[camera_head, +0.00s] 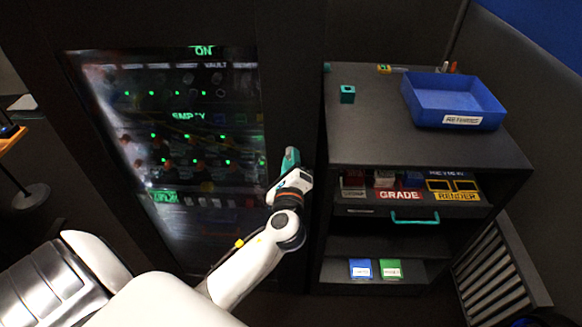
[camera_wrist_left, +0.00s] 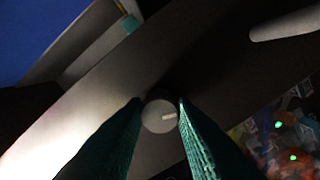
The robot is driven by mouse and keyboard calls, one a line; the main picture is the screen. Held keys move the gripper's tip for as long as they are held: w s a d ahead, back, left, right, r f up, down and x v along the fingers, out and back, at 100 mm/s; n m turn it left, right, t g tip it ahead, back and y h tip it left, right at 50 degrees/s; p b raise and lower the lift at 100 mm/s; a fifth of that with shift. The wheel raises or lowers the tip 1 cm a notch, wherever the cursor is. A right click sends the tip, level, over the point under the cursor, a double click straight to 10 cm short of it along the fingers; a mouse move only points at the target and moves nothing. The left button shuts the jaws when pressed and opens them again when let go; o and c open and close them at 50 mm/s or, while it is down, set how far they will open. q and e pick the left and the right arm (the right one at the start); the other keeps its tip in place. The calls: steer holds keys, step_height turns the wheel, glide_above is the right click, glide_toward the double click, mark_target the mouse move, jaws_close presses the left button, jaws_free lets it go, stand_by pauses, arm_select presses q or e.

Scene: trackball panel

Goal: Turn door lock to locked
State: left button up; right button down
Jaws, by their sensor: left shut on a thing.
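The door lock is a round grey knob (camera_wrist_left: 158,115) with a short pale mark pointing to the right, seen in the left wrist view. It sits between the two teal fingers of my left gripper (camera_wrist_left: 160,108), which are closed on its sides. In the head view my left gripper (camera_head: 291,160) reaches the dark frame at the right of the glass door (camera_head: 215,130). The knob is hidden behind the gripper there. My right gripper is not in view.
A black shelf unit (camera_head: 345,130) stands right of the door, with a blue tray (camera_head: 455,118) and a teal block (camera_head: 347,94) on top. Its drawer has a teal handle (camera_head: 415,218). A pale rounded bar (camera_wrist_left: 285,25) shows near the knob in the wrist view.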

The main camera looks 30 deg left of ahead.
arm_select(q)
steer(key=shift+n+b, duration=1.1)
steer(key=shift+n, duration=1.1)
steer(key=o, duration=1)
steer(key=shift+s, duration=0.1)
steer(key=shift+b+v, duration=1.65)
steer(key=shift+v, duration=4.3)
